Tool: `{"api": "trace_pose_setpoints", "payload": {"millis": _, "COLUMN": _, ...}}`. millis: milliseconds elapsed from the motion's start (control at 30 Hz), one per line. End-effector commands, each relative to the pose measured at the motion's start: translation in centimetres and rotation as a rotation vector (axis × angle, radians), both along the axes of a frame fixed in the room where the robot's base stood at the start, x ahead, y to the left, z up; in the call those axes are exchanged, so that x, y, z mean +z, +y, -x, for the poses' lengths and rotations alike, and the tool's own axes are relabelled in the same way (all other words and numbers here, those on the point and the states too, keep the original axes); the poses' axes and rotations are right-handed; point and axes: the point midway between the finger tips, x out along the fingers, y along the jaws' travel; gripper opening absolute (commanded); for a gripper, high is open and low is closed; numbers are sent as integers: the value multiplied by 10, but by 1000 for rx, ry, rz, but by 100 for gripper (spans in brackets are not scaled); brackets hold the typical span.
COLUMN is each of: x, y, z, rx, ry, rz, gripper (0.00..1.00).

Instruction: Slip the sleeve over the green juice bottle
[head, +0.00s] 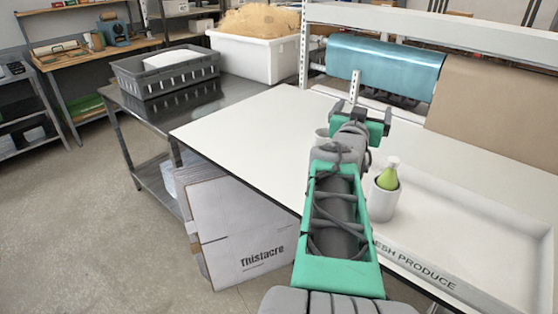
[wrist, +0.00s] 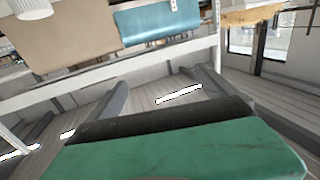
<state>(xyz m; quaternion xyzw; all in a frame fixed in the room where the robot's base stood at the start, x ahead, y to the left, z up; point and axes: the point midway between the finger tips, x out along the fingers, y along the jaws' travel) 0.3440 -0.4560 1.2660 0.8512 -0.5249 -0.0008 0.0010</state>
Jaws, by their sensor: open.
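The green juice bottle (head: 388,180), with a white cap, shows just right of my arm in the head view. Its upper part rises out of a white cylindrical sleeve (head: 382,205), which appears to be around its lower part. The bottle leans slightly right in the picture. Its base is hidden. My gripper (head: 360,108) is beyond and left of the bottle, above the table, apart from it. In the wrist view my gripper (wrist: 158,82) has its two dark fingers spread, with nothing between them.
The white table (head: 250,120) is clear on its left. A white tray (head: 520,245) lies at the right. A blue roll (head: 385,65) and a brown paper roll (head: 490,100) hang at the back. A small white object (head: 321,134) is partly hidden by my arm.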

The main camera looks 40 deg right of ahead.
Motion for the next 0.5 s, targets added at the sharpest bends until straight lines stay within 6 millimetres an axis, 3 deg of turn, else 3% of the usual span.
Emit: {"api": "trace_pose_setpoints", "payload": {"millis": 500, "x": -71, "y": 63, "z": -74, "rx": 292, "ry": -2, "rz": -4, "gripper": 96}}
